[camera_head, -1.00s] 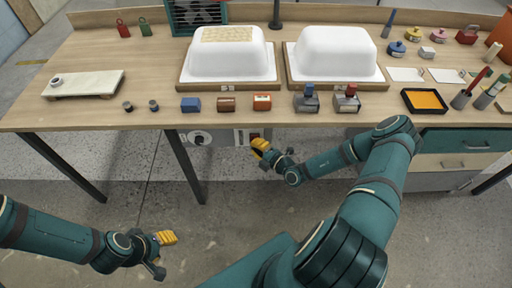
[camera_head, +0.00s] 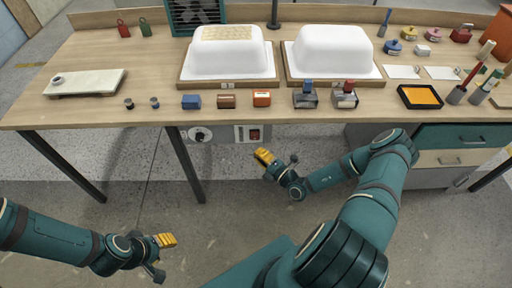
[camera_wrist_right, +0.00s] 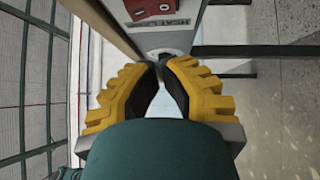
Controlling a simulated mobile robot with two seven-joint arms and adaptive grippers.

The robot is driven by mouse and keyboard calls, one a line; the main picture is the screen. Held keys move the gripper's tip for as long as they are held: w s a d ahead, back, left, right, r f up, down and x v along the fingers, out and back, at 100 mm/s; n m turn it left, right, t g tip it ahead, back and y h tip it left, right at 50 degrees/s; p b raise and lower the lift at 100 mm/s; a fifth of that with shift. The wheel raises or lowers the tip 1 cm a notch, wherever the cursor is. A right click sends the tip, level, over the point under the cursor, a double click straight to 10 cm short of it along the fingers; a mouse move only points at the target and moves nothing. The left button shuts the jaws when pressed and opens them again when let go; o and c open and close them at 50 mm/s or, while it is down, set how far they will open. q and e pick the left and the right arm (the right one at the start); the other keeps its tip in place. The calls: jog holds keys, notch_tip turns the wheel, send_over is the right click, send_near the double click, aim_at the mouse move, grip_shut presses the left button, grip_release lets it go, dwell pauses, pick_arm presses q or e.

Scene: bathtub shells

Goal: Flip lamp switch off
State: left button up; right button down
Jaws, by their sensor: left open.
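A grey control box (camera_head: 225,134) hangs under the front edge of the bench, with a round dial (camera_head: 199,134) on its left. A small red switch (camera_head: 254,133) sits on its right. In the right wrist view the red switch (camera_wrist_right: 148,10) is cut by the top edge, above a partly readable "HEAT" label. My right gripper (camera_head: 264,156) is below and just right of the switch, apart from it. In its wrist view the tips (camera_wrist_right: 158,66) nearly meet, with a gap behind them. My left gripper (camera_head: 166,254) is open and empty, low at the left.
The wooden bench (camera_head: 150,70) carries two white moulded shells (camera_head: 230,52), (camera_head: 333,50), small blocks (camera_head: 227,101), stamps (camera_head: 305,95) and an orange tray (camera_head: 420,97). A dark bench leg (camera_head: 185,165) stands left of the right gripper. Drawers (camera_head: 455,158) stand at right.

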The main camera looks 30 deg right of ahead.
jog(key=v, duration=0.8)
jog(key=shift+d+p, duration=0.2)
jog(key=shift+p, duration=0.15)
jog(key=shift+w, duration=0.1)
jog(key=s+a+r+n+g+y, duration=0.2)
jog(key=a+n+g+y, duration=0.7)
jog(key=a+n, duration=0.5)
jog(key=s+a+f+n+g+h, duration=0.1)
jog(key=s+a+n+g+h, duration=0.2)
jog(key=s+a+n+g, duration=1.05)
jog(key=w+d+r+n+t+h, duration=0.1)
jog(key=w+r+n+t+h, duration=0.1)
jog(key=n, duration=0.8)
jog(key=w+d+r+n+t+h, duration=0.2)
jog(key=w+n+t+h, duration=0.2)
jog(key=n, duration=0.7)
jog(key=shift+w+d+r+h, duration=0.15)
jog(key=shift+w+r+h, duration=0.25)
jog(key=shift+w, duration=0.8)
